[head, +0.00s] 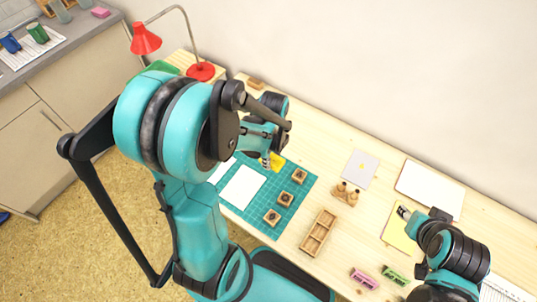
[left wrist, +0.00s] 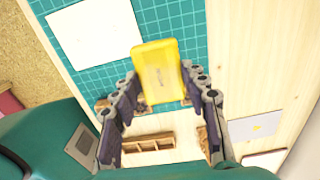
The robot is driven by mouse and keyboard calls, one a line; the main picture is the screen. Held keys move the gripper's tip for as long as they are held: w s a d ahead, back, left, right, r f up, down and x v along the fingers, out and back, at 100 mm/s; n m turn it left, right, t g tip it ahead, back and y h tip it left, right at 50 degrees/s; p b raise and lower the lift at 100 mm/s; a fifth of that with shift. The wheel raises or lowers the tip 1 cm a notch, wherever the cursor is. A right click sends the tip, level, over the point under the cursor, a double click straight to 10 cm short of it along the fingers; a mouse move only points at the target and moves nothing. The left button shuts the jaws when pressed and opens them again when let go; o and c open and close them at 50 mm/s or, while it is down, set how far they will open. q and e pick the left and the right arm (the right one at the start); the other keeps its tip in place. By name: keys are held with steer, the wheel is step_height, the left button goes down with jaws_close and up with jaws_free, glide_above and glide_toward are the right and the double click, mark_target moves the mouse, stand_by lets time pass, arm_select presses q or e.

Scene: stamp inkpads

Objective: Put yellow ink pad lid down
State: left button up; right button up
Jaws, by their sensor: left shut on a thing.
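The yellow ink pad lid (head: 278,160) is in my left gripper (head: 267,161), over the upper part of the green cutting mat. In the left wrist view the lid (left wrist: 160,70) sits between the fingertips of the left gripper (left wrist: 160,82), its flat face towards the camera. I cannot tell whether it touches the mat below. No yellow ink pad base shows clearly; the arm hides part of that area. My right gripper (head: 403,212) is at the right, by a yellow sheet; its fingers are too small to read.
The green mat (head: 245,216) holds a white sheet (head: 243,187) and several small wooden blocks (head: 285,199). A wooden tray (head: 319,233) lies beside it. Small pink (head: 364,279) and green (head: 396,275) objects lie at the front. A red lamp (head: 146,38) stands at the back left.

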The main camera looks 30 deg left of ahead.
arm_select(q)
steer(key=w+a+f, duration=0.1)
steer(key=w, duration=0.1)
steer(key=w+a+f+b, duration=0.1)
steer(key=w+a+f, duration=0.1)
steer(key=w+a+f+b, duration=0.1)
steer(key=shift+w+a+f, duration=0.35)
steer(key=shift+w, duration=0.05)
step_height(320, 180, down, 4)
steer(key=shift+f+b, duration=0.1)
steer(key=shift+b, duration=1)
steer(key=o, duration=0.4)
steer(key=shift+f, duration=0.1)
steer(key=o, duration=0.4)
steer(key=shift+r, duration=0.2)
